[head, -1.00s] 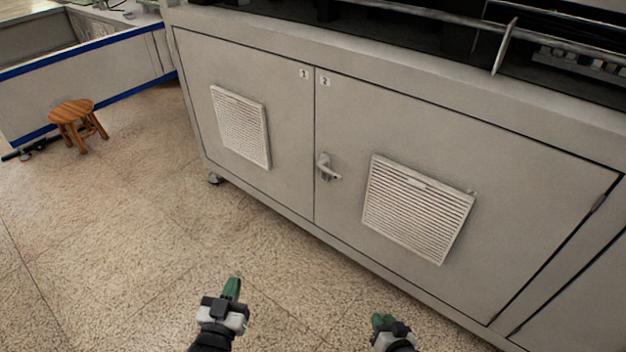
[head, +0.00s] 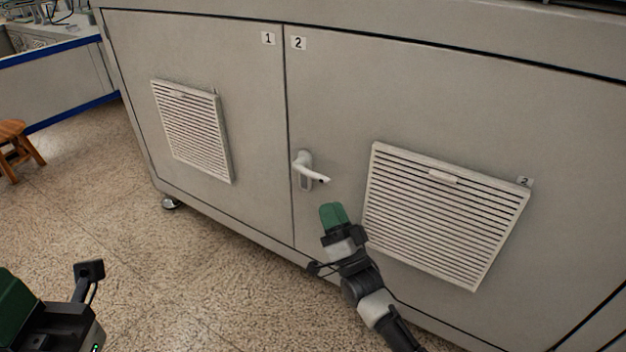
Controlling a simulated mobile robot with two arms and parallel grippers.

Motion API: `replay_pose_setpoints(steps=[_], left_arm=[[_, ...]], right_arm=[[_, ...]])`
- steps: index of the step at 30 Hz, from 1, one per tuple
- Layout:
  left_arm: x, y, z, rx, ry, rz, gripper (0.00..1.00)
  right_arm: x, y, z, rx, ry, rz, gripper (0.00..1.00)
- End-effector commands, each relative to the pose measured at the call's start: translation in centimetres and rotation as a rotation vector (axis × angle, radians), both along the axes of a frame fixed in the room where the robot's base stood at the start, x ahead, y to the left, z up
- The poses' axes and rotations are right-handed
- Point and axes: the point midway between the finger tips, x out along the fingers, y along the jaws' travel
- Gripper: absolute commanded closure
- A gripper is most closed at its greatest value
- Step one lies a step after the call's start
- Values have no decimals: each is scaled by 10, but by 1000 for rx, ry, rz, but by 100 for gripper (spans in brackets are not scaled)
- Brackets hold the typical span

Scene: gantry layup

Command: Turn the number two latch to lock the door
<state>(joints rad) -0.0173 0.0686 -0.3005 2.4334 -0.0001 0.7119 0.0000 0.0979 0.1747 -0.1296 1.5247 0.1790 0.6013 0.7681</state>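The number two door (head: 335,110) is the right-hand grey cabinet door and looks closed in its frame. Its latch (head: 306,168) is a light grey lever handle near the door's left edge, with the lever pointing right and slightly down. My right gripper (head: 333,214) has green fingers and is just below the lever, apparently apart from it. Its fingers overlap in this view, so I cannot tell the opening. My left gripper (head: 12,300) is at the lower left corner, partly cut off and far from the latch.
The number one door (head: 250,100) with a vent (head: 192,130) is to the left. A louvred vent (head: 445,210) is right of the latch. A wooden stool (head: 16,145) stands at the far left. The floor (head: 190,270) before the cabinet is clear.

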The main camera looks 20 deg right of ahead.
Motion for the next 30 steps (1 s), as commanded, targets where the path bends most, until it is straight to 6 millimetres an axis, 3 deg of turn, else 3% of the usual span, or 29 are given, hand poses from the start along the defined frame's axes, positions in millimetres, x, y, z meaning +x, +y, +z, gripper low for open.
replay_pose_setpoints(steps=[12,26,30], left_arm=[[-1,-2,9,6,-73,5,100],[-2,-2,13,7,-85,5,100],[-2,-2,13,7,-85,5,100]], right_arm=[[60,8,41,-1,0,-1,73],[70,9,50,-1,4,-1,73],[70,9,50,-2,4,-1,94]])
